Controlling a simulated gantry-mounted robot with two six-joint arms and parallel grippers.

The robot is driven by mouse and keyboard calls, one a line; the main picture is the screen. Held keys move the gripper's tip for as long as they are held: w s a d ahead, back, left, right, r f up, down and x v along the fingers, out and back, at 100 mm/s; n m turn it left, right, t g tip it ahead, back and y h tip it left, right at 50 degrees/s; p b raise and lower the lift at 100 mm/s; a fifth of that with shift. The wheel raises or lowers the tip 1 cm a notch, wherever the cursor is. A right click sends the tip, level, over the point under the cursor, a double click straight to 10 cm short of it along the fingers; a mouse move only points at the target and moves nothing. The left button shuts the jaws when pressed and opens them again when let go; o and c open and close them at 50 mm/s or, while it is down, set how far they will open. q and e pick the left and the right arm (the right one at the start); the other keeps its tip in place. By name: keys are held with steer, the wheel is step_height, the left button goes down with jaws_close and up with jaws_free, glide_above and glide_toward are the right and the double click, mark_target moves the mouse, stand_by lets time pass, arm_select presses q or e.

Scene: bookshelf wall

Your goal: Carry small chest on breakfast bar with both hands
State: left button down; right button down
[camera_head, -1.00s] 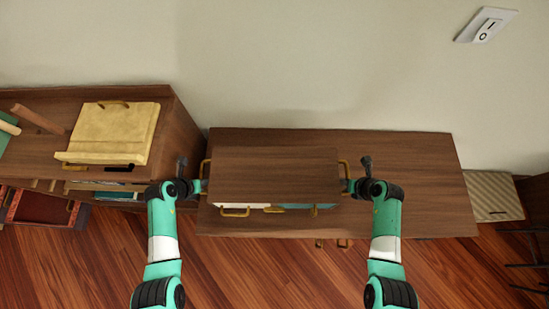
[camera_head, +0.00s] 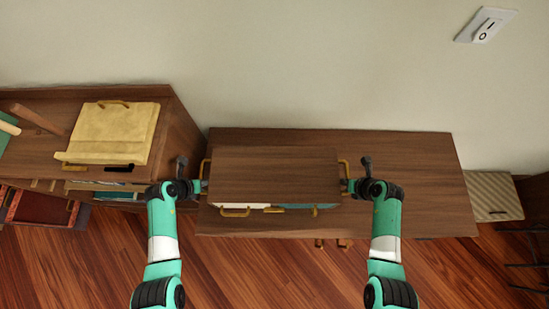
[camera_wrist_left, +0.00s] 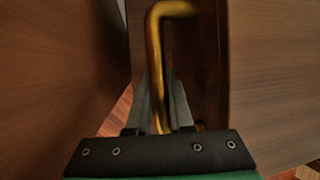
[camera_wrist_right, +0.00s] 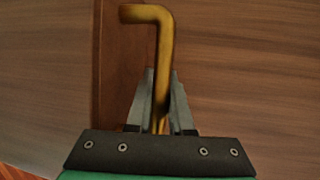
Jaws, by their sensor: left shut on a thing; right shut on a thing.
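The small chest (camera_head: 275,175) is a brown wooden box with brass handles on its two sides and white and teal drawer fronts. It is over the left part of the brown breakfast bar (camera_head: 420,190); I cannot tell whether it touches the top. My left gripper (camera_head: 202,187) is shut on the chest's left brass handle, which shows between the fingers in the left wrist view (camera_wrist_left: 160,80). My right gripper (camera_head: 347,186) is shut on the right brass handle, seen between the fingers in the right wrist view (camera_wrist_right: 161,80).
A brown cabinet (camera_head: 185,125) stands close on the left, with a yellow chest (camera_head: 110,132) on top. The right part of the bar is clear. A striped box (camera_head: 493,196) is beyond the bar's right end. The wall runs behind, with a switch (camera_head: 487,25).

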mark_target(200, 177)
arm_select(q)
steer(key=shift+r, duration=0.15)
arm_select(e)
steer(key=shift+r, duration=0.15)
